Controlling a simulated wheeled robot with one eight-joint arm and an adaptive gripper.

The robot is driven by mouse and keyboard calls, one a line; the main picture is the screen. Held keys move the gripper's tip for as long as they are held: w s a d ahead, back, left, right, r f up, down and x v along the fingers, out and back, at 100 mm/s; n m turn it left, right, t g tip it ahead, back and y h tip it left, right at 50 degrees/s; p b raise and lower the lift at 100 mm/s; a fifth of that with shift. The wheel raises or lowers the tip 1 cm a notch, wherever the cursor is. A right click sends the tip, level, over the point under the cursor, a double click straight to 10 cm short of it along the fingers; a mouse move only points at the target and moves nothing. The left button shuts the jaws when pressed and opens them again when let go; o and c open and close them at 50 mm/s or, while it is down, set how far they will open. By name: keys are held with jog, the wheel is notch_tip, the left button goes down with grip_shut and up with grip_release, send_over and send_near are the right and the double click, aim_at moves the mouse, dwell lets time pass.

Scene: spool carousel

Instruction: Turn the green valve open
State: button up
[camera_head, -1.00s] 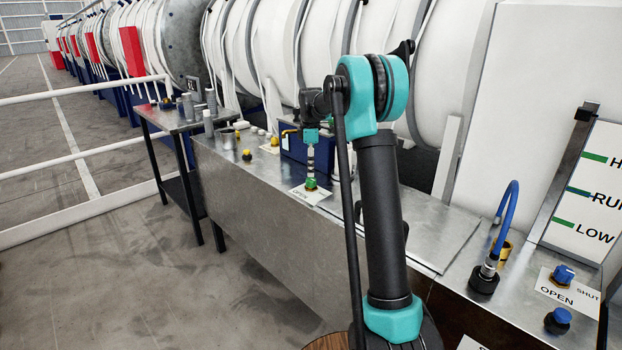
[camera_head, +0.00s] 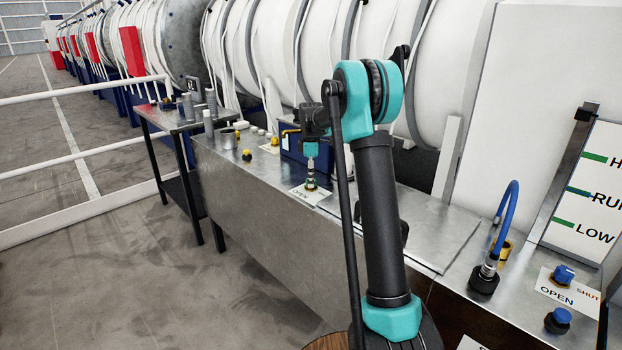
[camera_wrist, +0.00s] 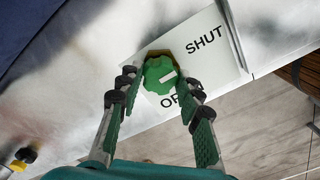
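The green valve (camera_wrist: 160,75) is a faceted knob with a white bar, on a white plate (camera_wrist: 214,50) marked SHUT and OPEN. The bar slants slightly upward to the right, roughly toward the SHUT side. OPEN is partly hidden by the knob and a finger. In the head view my gripper (camera_head: 311,178) points straight down over the valve's plate (camera_head: 304,197) on the metal bench; the knob is mostly hidden there.
The metal bench (camera_head: 250,200) also carries a blue box (camera_head: 292,146) behind the gripper and a yellow-and-black knob (camera_head: 247,155) to its left. A blue hose (camera_head: 511,215) and a blue valve (camera_head: 564,273) stand at right. Large white spools (camera_head: 275,45) line the back.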

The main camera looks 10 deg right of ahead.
jog(key=c, duration=0.3)
jog(key=m, duration=0.3)
jog(key=shift+m, duration=0.4)
jog(key=m, duration=0.4)
jog(key=shift+m, duration=0.3)
jog(key=m, duration=0.4)
jog(key=shift+m, duration=2.8)
